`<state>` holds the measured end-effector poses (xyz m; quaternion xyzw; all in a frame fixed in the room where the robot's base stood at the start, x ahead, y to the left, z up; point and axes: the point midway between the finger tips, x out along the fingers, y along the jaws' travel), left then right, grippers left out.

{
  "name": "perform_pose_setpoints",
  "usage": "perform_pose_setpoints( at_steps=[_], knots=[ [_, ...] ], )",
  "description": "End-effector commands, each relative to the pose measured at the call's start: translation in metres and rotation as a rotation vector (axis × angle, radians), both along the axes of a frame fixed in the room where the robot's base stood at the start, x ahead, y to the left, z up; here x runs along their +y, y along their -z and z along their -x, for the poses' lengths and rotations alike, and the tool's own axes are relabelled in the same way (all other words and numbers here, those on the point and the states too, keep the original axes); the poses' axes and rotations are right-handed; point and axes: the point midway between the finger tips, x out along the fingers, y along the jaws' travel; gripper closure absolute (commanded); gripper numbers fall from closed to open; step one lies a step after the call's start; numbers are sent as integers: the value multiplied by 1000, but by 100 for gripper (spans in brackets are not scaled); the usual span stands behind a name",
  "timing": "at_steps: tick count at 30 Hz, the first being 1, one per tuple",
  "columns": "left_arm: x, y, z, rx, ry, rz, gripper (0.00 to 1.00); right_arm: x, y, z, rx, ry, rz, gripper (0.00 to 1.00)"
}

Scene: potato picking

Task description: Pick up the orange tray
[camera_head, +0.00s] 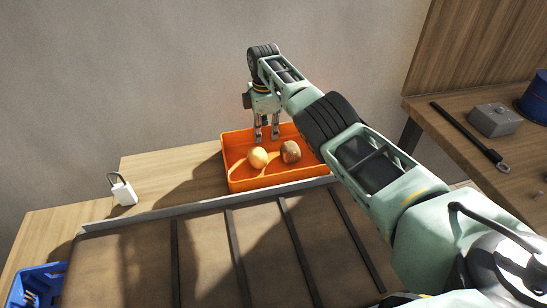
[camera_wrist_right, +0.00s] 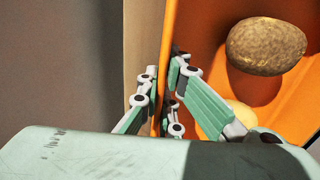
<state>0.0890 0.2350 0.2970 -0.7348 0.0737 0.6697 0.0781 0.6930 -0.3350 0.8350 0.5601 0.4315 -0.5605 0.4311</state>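The orange tray (camera_head: 279,183) sits on the wooden table near the wall, with a yellowish potato (camera_head: 257,157) and a brown potato (camera_head: 291,152) in it. My right gripper (camera_head: 267,138) points down at the tray's back side, its fingers apart. In the right wrist view the gripper (camera_wrist_right: 164,72) has one finger on each side of the tray wall (camera_wrist_right: 167,40); I cannot tell whether they touch it. The brown potato (camera_wrist_right: 266,46) and part of the yellowish one (camera_wrist_right: 243,114) show there inside the tray. My left gripper is not in view.
A dark slatted surface (camera_head: 205,255) with a grey rim lies in front of the tray. A white padlock-like object (camera_head: 123,191) stands on the table (camera_head: 160,168) at left. A blue crate (camera_head: 40,276) is at lower left. Another wooden table (camera_head: 440,112) with tools stands at right.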

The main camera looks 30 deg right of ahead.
Motion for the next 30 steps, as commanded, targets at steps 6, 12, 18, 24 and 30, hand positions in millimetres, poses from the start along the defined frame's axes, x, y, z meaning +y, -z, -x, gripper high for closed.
perform_pose_setpoints(
  at_steps=[6, 12, 18, 24, 30],
  knots=[
    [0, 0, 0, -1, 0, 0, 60, 0, 0, 0, 0, 0, 0, 100],
    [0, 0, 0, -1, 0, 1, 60, 0, -1, 0, -1, 0, 0, 100],
    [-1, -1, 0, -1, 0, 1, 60, 0, -8, -1, -2, 0, 0, 100],
    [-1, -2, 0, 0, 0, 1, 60, -1, -31, -1, -5, 0, 0, 100],
    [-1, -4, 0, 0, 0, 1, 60, -12, -49, 6, -2, 2, 1, 100]
  ],
)
